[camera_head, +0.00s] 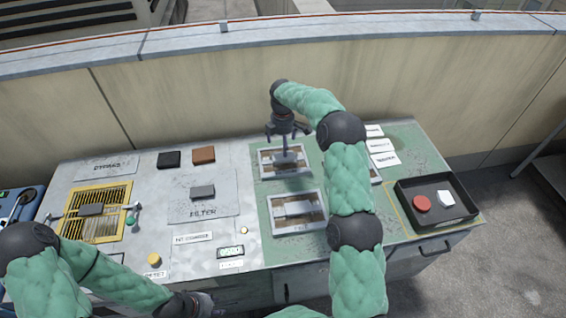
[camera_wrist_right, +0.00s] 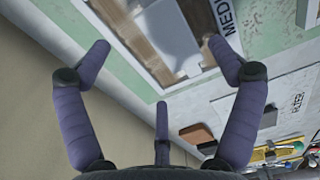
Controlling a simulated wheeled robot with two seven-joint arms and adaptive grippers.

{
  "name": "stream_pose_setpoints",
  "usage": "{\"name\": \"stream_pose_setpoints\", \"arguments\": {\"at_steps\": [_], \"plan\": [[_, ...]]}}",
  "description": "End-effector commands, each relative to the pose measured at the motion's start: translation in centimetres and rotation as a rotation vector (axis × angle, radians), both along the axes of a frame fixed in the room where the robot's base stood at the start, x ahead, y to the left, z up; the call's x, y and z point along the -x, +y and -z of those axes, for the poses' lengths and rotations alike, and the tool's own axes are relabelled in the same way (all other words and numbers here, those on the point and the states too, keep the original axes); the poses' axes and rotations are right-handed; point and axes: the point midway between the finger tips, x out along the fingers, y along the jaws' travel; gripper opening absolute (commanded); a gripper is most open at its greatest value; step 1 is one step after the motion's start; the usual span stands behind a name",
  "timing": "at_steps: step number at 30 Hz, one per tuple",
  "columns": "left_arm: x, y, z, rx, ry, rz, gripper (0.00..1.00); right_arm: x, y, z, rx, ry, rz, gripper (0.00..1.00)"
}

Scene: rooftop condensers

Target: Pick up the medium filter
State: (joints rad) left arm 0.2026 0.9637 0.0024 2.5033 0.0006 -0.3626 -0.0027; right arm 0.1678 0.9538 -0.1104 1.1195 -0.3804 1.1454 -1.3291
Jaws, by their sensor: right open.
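The medium filter (camera_head: 268,172) is a pale-framed panel with a brown and grey inside, at the back of the green mat. In the right wrist view its frame (camera_wrist_right: 215,85) carries a label of which "MEDI" shows. My right gripper (camera_head: 287,138) is over this frame, fingers down, open and empty; in the wrist view its fingers (camera_wrist_right: 157,50) are spread apart, with a pale block in the frame beyond them. I cannot tell whether they touch it. My left gripper (camera_head: 195,303) is low at the front edge of the bench, and its fingers are unclear.
A second framed filter (camera_head: 314,220) lies in front. A black tray (camera_head: 405,190) with a red disc and a white piece is at right. At left are a yellow grille (camera_head: 75,218), a grey block (camera_head: 203,191), and black and brown pieces. A wall stands behind the bench.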

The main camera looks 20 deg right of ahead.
Motion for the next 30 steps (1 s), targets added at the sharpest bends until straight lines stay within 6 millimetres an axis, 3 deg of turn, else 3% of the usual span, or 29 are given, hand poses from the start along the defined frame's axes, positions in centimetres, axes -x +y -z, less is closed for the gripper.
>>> {"name": "stream_pose_setpoints", "arguments": {"at_steps": [10, 18, 19, 26, 30], "plan": [[0.0, 0.0, 2.5, 0.0, 0.0, 0.0, 0.4, 0.6, 0.3, 4.6, -0.001, 0.003, 0.0, 0.92], [0.0, 0.0, 2.5, 0.0, 0.0, 0.0, 0.4, 0.5, 0.3, 4.9, 0.0, 0.0, 0.001, 0.92], [0.0, 0.0, 2.5, 0.0, 0.0, 0.0, 0.4, 0.5, 0.3, 4.9, 0.0, 0.0, 0.001, 0.89], [0.0, 0.0, 2.5, 0.0, 0.0, 0.0, 0.4, 0.5, 0.3, 4.9, 0.0, 0.001, 0.0, 0.24], [0.0, 0.0, 2.5, 0.0, 0.0, 0.0, 0.4, 0.5, 0.3, 4.9, 0.0, 0.0, 0.0, 0.23]]}}
